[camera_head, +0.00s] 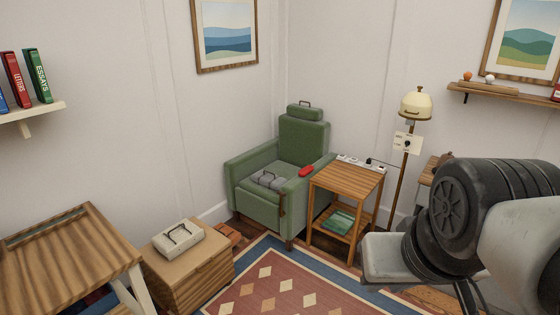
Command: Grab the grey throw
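A grey folded throw (268,180) lies on the seat of the green armchair (304,137) in the corner of the room, in the head view. A dark, handle-like loop shows on top of it. The chair's arms stand on either side of it, and its front is toward me. My arm reaches in at the right of the picture, well apart from the chair. I cannot make out my gripper's fingers in this view.
A red object (306,171) lies on the chair's right armrest. A wooden side table (346,181) and a floor lamp (416,105) stand right of the chair. A wooden chest (207,272) bearing a cream box (178,239) stands left. A patterned rug (277,284) covers open floor in front.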

